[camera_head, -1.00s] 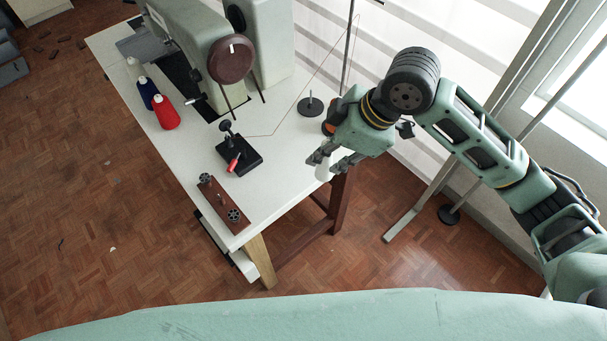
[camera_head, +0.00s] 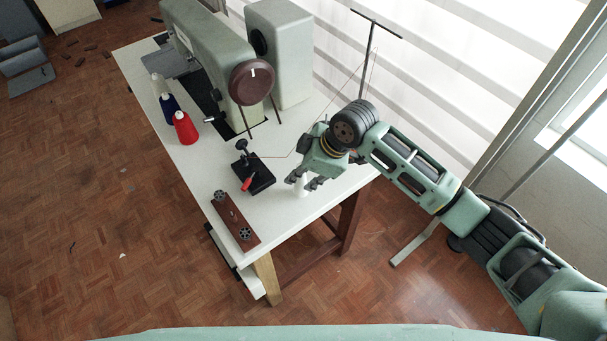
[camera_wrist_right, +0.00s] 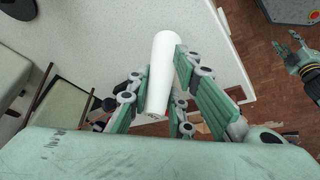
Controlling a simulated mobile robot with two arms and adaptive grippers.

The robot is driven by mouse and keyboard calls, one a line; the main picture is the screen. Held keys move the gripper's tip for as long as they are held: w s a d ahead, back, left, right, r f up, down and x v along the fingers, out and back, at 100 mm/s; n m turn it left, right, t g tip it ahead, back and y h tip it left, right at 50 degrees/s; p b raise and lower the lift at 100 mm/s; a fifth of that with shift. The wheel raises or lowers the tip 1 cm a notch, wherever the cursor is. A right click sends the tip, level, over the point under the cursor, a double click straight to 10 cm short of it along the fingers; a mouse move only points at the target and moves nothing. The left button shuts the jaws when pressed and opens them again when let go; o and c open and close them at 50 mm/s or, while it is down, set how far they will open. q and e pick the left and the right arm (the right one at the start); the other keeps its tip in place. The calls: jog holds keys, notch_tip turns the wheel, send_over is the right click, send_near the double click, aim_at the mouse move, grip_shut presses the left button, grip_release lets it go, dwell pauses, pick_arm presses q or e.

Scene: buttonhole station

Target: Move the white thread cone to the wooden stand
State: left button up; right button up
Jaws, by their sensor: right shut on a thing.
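The white thread cone (camera_wrist_right: 161,70) is gripped between the fingers of my right gripper (camera_wrist_right: 162,88) in the wrist view. In the head view the right gripper (camera_head: 304,182) is over the white table near its right edge, with the white cone (camera_head: 300,188) partly hidden below the fingers. The wooden stand (camera_head: 229,212) is a reddish-brown board with black round pieces, near the table's front corner, left of and nearer than the gripper. My left gripper (camera_wrist_right: 290,47) shows only in the wrist view, with its fingers apart and empty.
A black base with a post and red part (camera_head: 254,178) stands between gripper and stand. Red (camera_head: 184,129) and blue (camera_head: 168,106) cones, with another whitish one behind, stand at the table's left edge. The sewing machine (camera_head: 215,60) is behind. Bare tabletop (camera_head: 290,215) lies right of the stand.

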jog(key=shift+f, duration=0.65)
jog(key=o, duration=0.8)
jog(key=shift+f, duration=0.1)
jog(key=shift+c, duration=0.2)
jog(key=b+v, duration=0.1)
jog(key=v, duration=1.1)
